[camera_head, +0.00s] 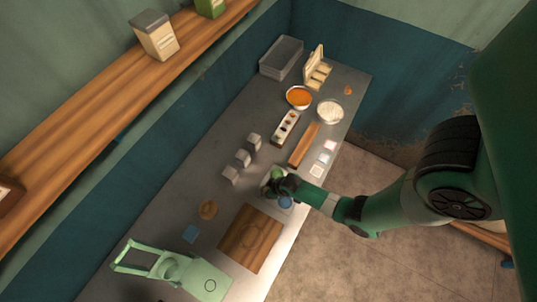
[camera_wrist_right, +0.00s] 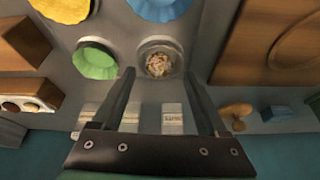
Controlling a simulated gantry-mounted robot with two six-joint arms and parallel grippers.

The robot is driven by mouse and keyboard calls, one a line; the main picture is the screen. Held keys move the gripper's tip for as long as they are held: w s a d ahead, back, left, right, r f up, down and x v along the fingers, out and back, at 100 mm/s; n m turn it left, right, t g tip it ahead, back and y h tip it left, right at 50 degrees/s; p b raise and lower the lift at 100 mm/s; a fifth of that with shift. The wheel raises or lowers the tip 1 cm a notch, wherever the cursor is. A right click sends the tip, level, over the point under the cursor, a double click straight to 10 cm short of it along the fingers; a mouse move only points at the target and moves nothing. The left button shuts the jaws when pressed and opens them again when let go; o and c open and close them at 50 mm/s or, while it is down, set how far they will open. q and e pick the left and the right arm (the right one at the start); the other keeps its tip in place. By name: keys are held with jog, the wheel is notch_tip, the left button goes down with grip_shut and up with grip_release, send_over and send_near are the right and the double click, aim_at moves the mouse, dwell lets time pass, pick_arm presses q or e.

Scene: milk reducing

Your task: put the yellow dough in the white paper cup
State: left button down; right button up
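My right gripper (camera_head: 277,187) is over a small tray of round doughs or cups on the counter. In the right wrist view its fingers (camera_wrist_right: 160,76) are spread with nothing between them. A pale yellow round piece (camera_wrist_right: 62,9), likely the yellow dough, lies at the upper left there, cut by the frame edge. Green (camera_wrist_right: 96,62) and blue (camera_wrist_right: 160,7) pieces and a round cup of beige crumbs (camera_wrist_right: 160,60) are beside it. In the head view the gripper hides the yellow piece. My left gripper is not visible.
Small grey boxes (camera_head: 242,158) stand left of the tray. A wooden board (camera_head: 250,238) and a pale green device (camera_head: 170,269) are nearer; bowls (camera_head: 298,97) stand farther back.

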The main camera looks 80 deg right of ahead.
jog(key=p+v, duration=0.6)
jog(key=v, duration=0.5)
jog(key=shift+r+p, duration=0.25)
jog(key=shift+p, duration=0.05)
jog(key=shift+s, duration=0.15)
